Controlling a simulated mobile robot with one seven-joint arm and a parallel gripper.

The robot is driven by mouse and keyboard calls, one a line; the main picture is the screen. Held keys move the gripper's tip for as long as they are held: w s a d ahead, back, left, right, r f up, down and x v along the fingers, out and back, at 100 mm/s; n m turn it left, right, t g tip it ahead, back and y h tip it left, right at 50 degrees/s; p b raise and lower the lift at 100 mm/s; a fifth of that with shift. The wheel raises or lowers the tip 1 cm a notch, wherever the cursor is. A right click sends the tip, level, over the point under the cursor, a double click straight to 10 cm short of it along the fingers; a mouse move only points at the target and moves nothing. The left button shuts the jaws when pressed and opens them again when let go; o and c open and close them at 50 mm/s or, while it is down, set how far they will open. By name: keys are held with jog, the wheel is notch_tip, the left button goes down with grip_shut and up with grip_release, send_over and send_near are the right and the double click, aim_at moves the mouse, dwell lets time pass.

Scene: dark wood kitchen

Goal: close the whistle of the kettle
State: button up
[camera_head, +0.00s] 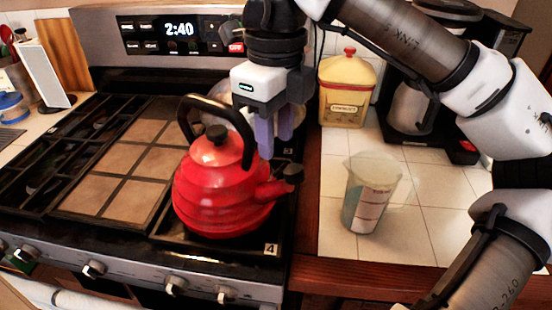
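The red kettle (215,195) stands upright on the stove's front right burner. Its black handle arches over a red lid with a black knob. Its spout points right and ends in the black whistle (293,174). The whistle is small here, and I cannot tell how far open it is. My gripper (275,148) points down with two purple fingers, above and slightly left of the whistle in the picture. A narrow gap shows between the fingers, and nothing is seen between them. I see no contact with the kettle.
A clear measuring cup (370,192) stands on the tiled counter right of the stove. A yellow canister (346,90) and a black coffee maker (420,95) stand behind it. A silvery rounded thing (232,88) is partly hidden behind the kettle.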

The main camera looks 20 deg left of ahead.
aim_at(291, 175)
jog(key=shift+f, duration=2.65)
grip_shut()
